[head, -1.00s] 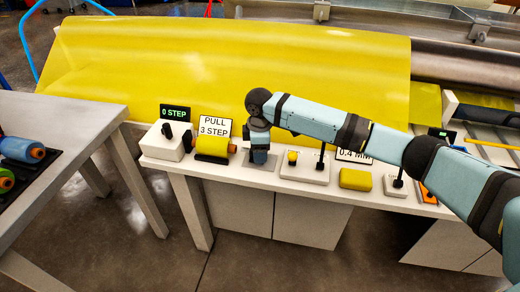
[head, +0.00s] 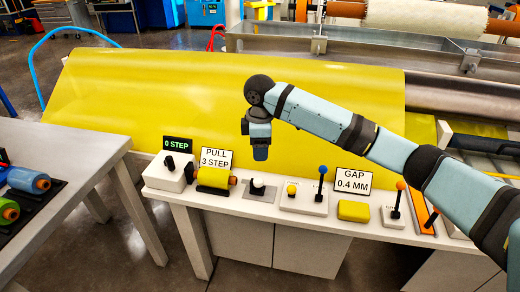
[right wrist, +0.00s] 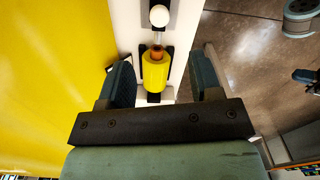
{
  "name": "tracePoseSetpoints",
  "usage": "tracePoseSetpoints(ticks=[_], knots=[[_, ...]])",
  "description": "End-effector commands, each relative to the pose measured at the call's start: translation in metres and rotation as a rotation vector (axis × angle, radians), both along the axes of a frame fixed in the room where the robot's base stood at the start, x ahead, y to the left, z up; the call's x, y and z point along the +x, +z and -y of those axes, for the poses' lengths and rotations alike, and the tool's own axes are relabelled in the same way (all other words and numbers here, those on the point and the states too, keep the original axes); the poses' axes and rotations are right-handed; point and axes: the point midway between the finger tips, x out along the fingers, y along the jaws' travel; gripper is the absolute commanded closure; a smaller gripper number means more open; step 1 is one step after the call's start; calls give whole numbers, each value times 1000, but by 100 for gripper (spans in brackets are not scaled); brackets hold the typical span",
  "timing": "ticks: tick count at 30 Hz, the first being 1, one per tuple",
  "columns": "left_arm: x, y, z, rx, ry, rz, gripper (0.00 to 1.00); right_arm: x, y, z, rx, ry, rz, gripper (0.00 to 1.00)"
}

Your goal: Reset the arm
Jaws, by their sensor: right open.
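My right arm reaches in from the right in the head view. Its gripper (head: 260,154) points down above the control bench (head: 225,200), apart from the black knob (head: 257,187) on its grey plate. In the right wrist view the two fingers of this gripper (right wrist: 163,82) are spread wide with nothing held between them. A yellow roll with an orange end (right wrist: 155,72) shows beyond the gap; in the head view this roll (head: 214,178) lies in a dark holder left of the knob.
A large yellow sheet (head: 180,90) rises behind the bench. Signs read "PULL 3 STEP" (head: 217,158) and "GAP 0.4 MM" (head: 354,180); a display reads "0 STEP" (head: 177,144). A blue-tipped lever (head: 321,180) and an orange-tipped lever (head: 398,198) stand upright. A side table (head: 70,140) holds coloured rolls.

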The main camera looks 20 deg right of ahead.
Motion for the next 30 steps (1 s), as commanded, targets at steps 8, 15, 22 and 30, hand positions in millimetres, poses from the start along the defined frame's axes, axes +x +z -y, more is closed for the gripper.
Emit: tracePoseSetpoints(ticks=[8, 15, 22, 30], knots=[[0, 0, 2, -2, -2, -1, 100, 0, 0, 0, 0, 0, 0, 42], [0, 1, 2, -3, -3, 1, 100, -17, -42, -28, 73, -8, 35, 42], [0, 2, 2, -4, -3, 3, 100, -65, -119, -90, 292, -86, 148, 42], [0, 2, 1, -3, -2, 3, 100, -133, -174, -133, 557, -283, 289, 42]])
